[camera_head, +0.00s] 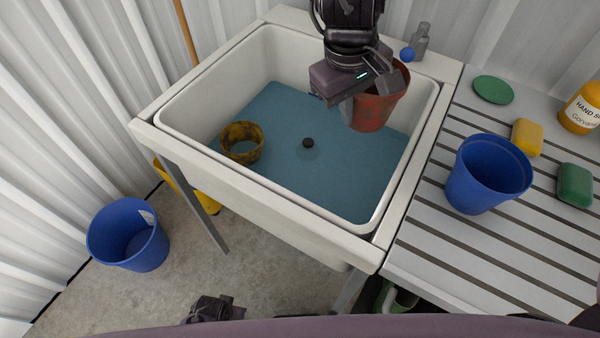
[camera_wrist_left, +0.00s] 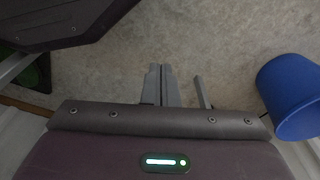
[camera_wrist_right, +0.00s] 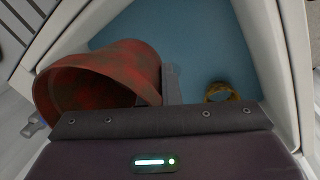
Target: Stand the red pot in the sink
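The red pot (camera_head: 378,108), worn with dark patches, is at the right side of the sink (camera_head: 170,112), over the blue sink floor. My right gripper (camera_wrist_right: 165,85) is at the pot's wall; one finger shows outside it and the other is hidden by the pot. It appears shut on the wall. In the right wrist view the pot (camera_wrist_right: 85,85) lies tilted in the picture, its mouth towards the lower left. I cannot tell whether its base touches the floor. My left gripper (camera_wrist_left: 160,85) is shut and empty, low over the concrete in front of the sink.
A yellow-brown ring (camera_head: 242,143) and a dark drain plug (camera_head: 308,143) are in the sink. A blue pot (camera_head: 487,172), green and yellow soaps and a hand-soap bottle (camera_head: 584,108) stand on the slatted counter. A blue bucket (camera_head: 128,235) is on the floor.

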